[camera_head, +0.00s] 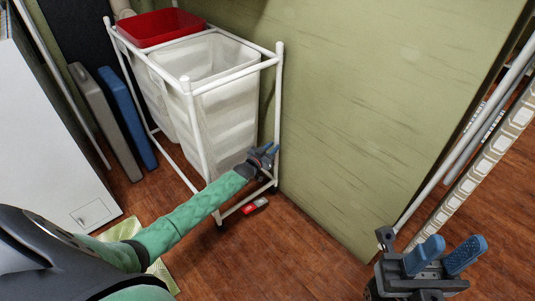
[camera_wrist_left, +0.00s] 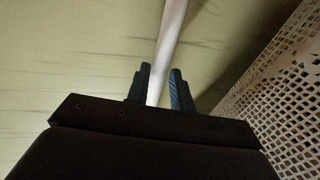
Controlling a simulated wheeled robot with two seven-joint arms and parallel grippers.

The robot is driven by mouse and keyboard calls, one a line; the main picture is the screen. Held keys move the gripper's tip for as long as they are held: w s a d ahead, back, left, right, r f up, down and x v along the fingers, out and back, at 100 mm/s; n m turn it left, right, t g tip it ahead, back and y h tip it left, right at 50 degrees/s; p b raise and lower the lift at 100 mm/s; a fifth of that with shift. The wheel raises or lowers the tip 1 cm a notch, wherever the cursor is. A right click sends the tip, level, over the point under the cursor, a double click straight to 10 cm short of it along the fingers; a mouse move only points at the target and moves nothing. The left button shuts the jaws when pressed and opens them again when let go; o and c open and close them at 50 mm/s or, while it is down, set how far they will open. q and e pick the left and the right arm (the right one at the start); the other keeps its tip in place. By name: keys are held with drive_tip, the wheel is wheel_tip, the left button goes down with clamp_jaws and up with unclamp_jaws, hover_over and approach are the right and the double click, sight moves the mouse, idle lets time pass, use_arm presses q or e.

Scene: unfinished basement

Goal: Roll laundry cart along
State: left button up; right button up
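The laundry cart has a white tube frame (camera_head: 227,78) and stands upright on the wood floor. It holds a white, see-through bin (camera_head: 225,115) and a red bin (camera_head: 160,27) behind it. My left gripper (camera_head: 270,154) is low at the cart's near right upright post. In the left wrist view that white post (camera_wrist_left: 169,40) passes between the two dark fingers (camera_wrist_left: 159,88), which sit close on both sides of it. My right gripper (camera_head: 444,256) is at the lower right, apart from the cart, with its blue fingers spread and nothing between them.
A greenish wall (camera_head: 380,100) stands close on the cart's right. A white cabinet (camera_head: 45,130) and grey and blue panels (camera_head: 126,115) are on the left. A small red item (camera_head: 255,206) lies by the cart's base. Poles (camera_head: 470,150) lean at the far right.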

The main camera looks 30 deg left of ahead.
use_arm(q)
drive_tip(key=shift+w+d+b, duration=0.15)
drive_tip(key=shift+w+d, duration=0.05)
drive_tip(key=shift+w, duration=0.65)
drive_tip(key=shift+w+d+b, duration=0.15)
drive_tip(key=shift+w, duration=0.65)
clamp_jaws()
